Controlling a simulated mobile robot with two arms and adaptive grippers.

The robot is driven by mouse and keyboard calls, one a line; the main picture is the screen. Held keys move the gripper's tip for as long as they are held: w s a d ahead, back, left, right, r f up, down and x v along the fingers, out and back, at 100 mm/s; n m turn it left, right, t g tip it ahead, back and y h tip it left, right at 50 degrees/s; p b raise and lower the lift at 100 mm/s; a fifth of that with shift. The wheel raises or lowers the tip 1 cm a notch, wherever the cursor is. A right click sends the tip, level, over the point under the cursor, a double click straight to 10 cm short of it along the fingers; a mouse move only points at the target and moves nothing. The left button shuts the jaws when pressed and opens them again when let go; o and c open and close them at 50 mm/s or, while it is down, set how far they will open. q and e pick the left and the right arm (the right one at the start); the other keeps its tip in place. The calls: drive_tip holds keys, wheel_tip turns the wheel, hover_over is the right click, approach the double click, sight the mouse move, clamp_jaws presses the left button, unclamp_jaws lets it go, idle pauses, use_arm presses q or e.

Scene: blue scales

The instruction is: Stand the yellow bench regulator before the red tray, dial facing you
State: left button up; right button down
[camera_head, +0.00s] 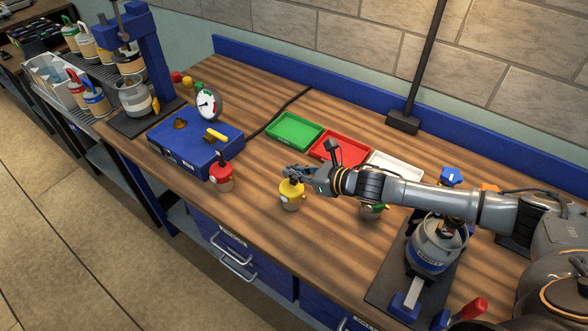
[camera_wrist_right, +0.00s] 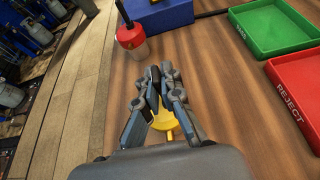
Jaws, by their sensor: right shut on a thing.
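The yellow bench regulator (camera_head: 291,195) stands upright on the wooden bench, in front of the red tray and a little to its left in the head view. My right gripper (camera_head: 293,176) is shut on its top; in the right wrist view the yellow top (camera_wrist_right: 165,122) shows between the fingers (camera_wrist_right: 165,90). A pale round face shows on the regulator's side in the head view, too small to read. The red tray (camera_head: 342,153) lies flat behind, lettered REJECT in the right wrist view (camera_wrist_right: 287,103). My left gripper is not in view.
A red regulator (camera_head: 221,178) stands to the left beside a blue box (camera_head: 190,145) with a gauge (camera_head: 207,105). A green tray (camera_head: 293,131) and white tray (camera_head: 396,166) flank the red one. A green-topped regulator (camera_head: 374,210) sits under my right arm. The front bench edge is near.

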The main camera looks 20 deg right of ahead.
drive_tip(key=shift+f, duration=0.15)
drive_tip(key=shift+f, duration=0.15)
drive_tip(key=c, duration=1.5)
unclamp_jaws()
drive_tip(key=shift+r, duration=0.25)
drive_tip(key=shift+b+v, duration=1.85)
drive_tip(key=shift+v, duration=4.2)
